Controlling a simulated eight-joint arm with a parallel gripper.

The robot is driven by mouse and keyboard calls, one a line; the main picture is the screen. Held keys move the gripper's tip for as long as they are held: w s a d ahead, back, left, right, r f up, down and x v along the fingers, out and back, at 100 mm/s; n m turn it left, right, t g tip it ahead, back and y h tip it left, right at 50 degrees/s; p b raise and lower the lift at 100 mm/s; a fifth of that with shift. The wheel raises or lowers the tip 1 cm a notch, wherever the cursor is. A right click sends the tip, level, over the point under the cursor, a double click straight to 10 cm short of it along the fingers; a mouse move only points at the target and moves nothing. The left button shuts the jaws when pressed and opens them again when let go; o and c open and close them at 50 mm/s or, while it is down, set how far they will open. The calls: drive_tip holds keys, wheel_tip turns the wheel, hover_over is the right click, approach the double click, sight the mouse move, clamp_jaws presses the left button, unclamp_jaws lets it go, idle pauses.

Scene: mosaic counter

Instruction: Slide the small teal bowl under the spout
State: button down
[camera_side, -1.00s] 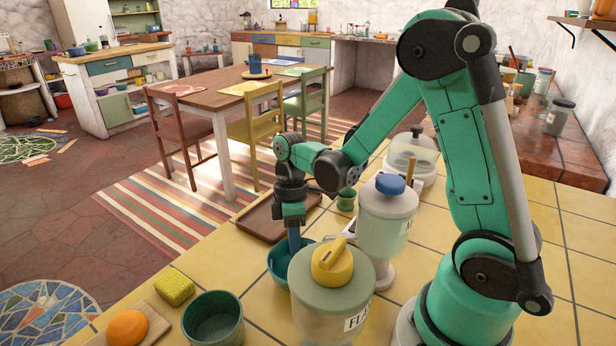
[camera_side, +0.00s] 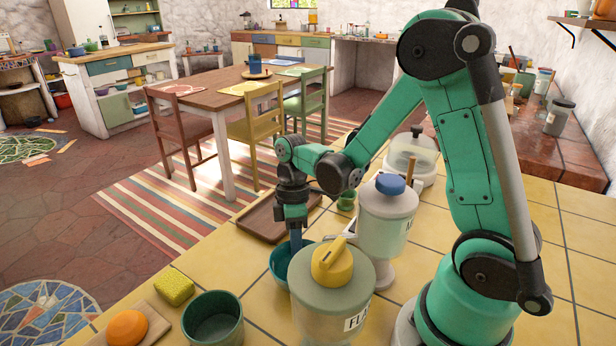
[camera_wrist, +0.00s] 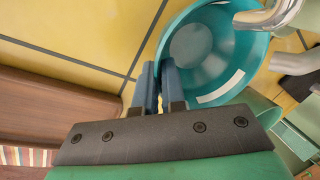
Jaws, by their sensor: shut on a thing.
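The small teal bowl (camera_side: 279,264) stands on the yellow tiles, partly hidden behind the yellow-lidded dispenser. In the wrist view the bowl (camera_wrist: 222,65) is open towards the camera and looks empty, with a pale strip along its inner wall. My gripper (camera_side: 296,246) points down at the bowl's rim. In the wrist view its blue fingers (camera_wrist: 160,72) are closed on the near-left rim. A curved metal spout (camera_wrist: 272,14) reaches over the bowl's upper right edge in that view. The spout is hidden in the side view.
A yellow-lidded dispenser (camera_side: 331,295) stands close to the bowl's right, and a blue-knobbed one (camera_side: 386,222) behind. A brown tray (camera_side: 258,222) and small green cup (camera_side: 346,199) lie beyond. A green pot (camera_side: 213,320), yellow sponge (camera_side: 174,287) and orange round thing (camera_side: 127,327) stand front left.

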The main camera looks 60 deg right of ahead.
idle(0.3)
drive_tip(key=c, duration=0.9)
unclamp_jaws()
drive_tip(key=shift+o, duration=0.2)
drive_tip(key=shift+r, duration=3.5)
drive_tip(key=s+a+r+m+t+h, duration=0.1)
drive_tip(key=a+r+m+t+h, duration=0.1)
drive_tip(key=m+t, duration=0.6)
wheel_tip(320, 180, up, 3)
drive_tip(key=shift+a+f+t, duration=0.1)
drive_tip(key=shift+a+t, duration=0.5)
drive_tip(key=shift+a, duration=0.1)
